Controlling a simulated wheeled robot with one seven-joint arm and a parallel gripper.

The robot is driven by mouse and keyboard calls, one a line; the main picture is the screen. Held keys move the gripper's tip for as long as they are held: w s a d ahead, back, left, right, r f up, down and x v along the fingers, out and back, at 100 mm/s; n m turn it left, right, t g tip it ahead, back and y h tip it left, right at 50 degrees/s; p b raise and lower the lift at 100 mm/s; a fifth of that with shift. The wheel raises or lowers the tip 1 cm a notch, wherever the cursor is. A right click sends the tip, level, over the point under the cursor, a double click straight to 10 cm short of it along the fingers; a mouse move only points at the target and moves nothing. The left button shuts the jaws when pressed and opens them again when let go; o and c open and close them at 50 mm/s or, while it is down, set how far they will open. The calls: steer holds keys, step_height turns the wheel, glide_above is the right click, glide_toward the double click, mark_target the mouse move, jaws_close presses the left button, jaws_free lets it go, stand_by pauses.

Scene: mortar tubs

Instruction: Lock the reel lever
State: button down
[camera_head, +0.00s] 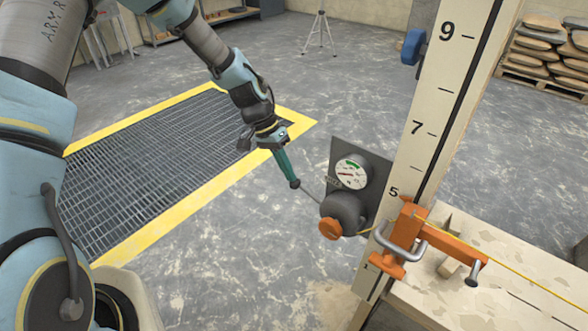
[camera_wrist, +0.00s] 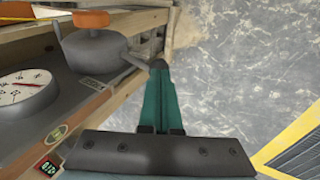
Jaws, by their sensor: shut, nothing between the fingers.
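A grey round drum (camera_head: 346,208) with an orange knob (camera_head: 331,228) is mounted on a dark plate. A thin grey lever (camera_head: 311,194) sticks out from the drum toward the upper left. My gripper (camera_head: 294,184) has its teal fingers together, and their dark end is at the lever's outer end. In the wrist view, the drum (camera_wrist: 95,48), orange knob (camera_wrist: 78,18) and lever (camera_wrist: 137,60) are at the upper left. The lever reaches the dark end of my gripper (camera_wrist: 159,66). I cannot tell whether they touch.
A white gauge (camera_head: 351,173) sits above the drum. A tall numbered post (camera_head: 425,120) and an orange bracket with a grey handle (camera_head: 406,235) stand to the right, by a wooden bench (camera_head: 470,315). A yellow-edged floor grate (camera_head: 150,150) lies left. Open concrete floor surrounds it.

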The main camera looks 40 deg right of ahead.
step_height(320, 180, down, 7)
steer(key=w+g+h+b, duration=0.1)
steer(key=g+b, duration=0.5)
steer(key=b, duration=0.1)
steer(key=shift+w+a+r+h, duration=0.2)
steer(key=shift+w+h, duration=0.15)
steer(key=shift+h, duration=0.05)
steer(key=shift+r, duration=0.1)
steer(key=shift+r+p, duration=0.35)
steer(key=shift+r, duration=0.3)
